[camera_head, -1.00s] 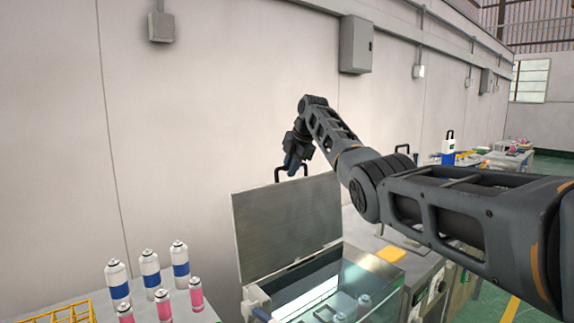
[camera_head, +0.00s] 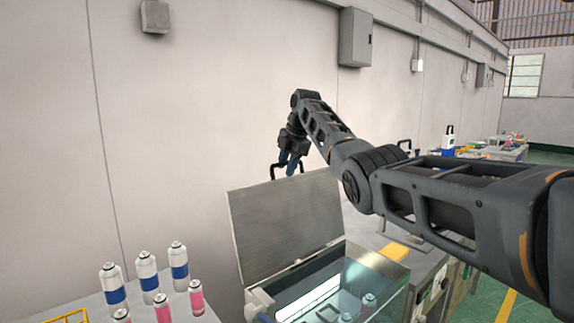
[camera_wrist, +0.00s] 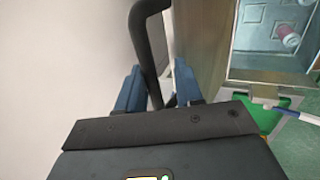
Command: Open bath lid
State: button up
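The bath lid (camera_head: 287,222), a grey metal panel, stands raised and tilted back along the rear of the bath (camera_head: 399,297). Its black handle (camera_head: 301,166) is at the top edge. My gripper (camera_head: 288,165) is at this handle. In the wrist view the dark handle bar (camera_wrist: 151,55) passes between the two blue fingertips of my gripper (camera_wrist: 157,85). The fingers are apart, with a visible gap beside the bar. The bath is open, with clear liquid and small items inside; one pinkish can (camera_wrist: 288,36) shows in the wrist view.
White-and-blue cans (camera_head: 147,272) and pink cans (camera_head: 196,298) stand on a table at the left, by a yellow rack (camera_head: 72,317). A yellow block (camera_head: 394,251) lies right of the bath. The wall is close behind the lid.

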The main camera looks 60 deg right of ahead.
jog(key=shift+r, duration=0.1)
jog(key=b+v, duration=0.2)
jog(key=v, duration=0.5)
jog(key=shift+r, duration=0.3)
jog(key=shift+s+a, duration=0.1)
jog(key=shift+s, duration=0.05)
dwell(0.3)
